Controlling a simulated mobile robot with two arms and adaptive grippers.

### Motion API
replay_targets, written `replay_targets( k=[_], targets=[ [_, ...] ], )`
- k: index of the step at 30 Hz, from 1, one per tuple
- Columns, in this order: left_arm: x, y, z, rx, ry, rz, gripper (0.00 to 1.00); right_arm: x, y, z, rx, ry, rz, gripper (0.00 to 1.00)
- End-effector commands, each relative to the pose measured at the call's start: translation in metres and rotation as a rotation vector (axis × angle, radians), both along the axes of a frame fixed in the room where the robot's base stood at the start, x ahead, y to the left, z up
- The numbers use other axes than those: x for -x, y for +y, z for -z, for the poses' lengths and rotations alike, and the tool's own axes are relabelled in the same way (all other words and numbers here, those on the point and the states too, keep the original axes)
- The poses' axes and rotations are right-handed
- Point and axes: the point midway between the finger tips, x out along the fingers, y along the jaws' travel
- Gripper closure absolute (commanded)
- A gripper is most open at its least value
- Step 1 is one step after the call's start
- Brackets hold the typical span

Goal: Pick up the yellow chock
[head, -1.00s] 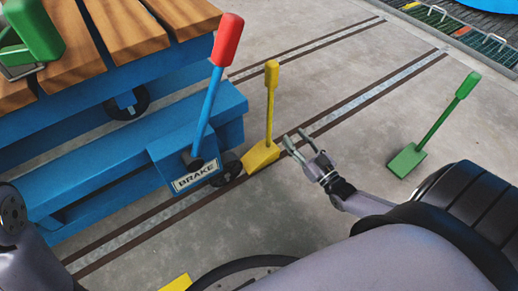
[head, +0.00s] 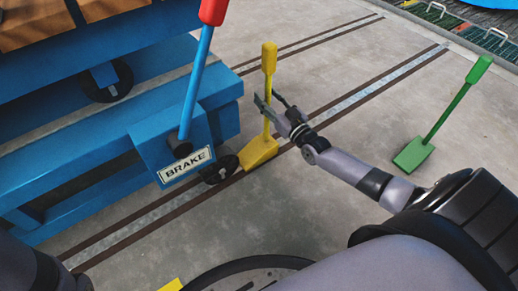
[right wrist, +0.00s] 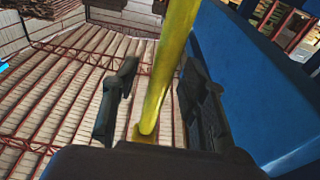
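The yellow chock (head: 259,153) sits on the floor rail against the cart's small wheel, its upright handle ending in a thick yellow grip. My right gripper (head: 270,103) is at the handle, just below the thick grip. In the right wrist view the yellow handle (right wrist: 167,75) runs between the two dark fingers. The fingers stand apart, with gaps visible on both sides of the handle. My left gripper is not in view; only a part of my left arm shows at the lower left.
The blue cart (head: 60,205) with a brake box (head: 150,150) and red-topped lever (head: 200,80) stands close left of the chock. A green chock (head: 411,155) stands on the floor to the right.

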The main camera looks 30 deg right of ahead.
Motion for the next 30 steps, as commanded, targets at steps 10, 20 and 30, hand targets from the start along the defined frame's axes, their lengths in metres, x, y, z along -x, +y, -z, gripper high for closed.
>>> replay_targets(
  k=[10, 20, 30],
  targets=[
    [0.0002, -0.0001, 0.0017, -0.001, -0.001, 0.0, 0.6, -0.0035, 0.0005, -0.0006, 0.0, 0.002, 0.0, 0.64],
    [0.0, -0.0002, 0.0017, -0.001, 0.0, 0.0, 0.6, -0.0034, 0.0005, -0.0005, -0.001, 0.002, 0.0, 0.86],
    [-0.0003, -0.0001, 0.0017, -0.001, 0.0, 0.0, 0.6, -0.0033, 0.0005, -0.0005, -0.001, 0.002, 0.0, 1.0]
  ],
)
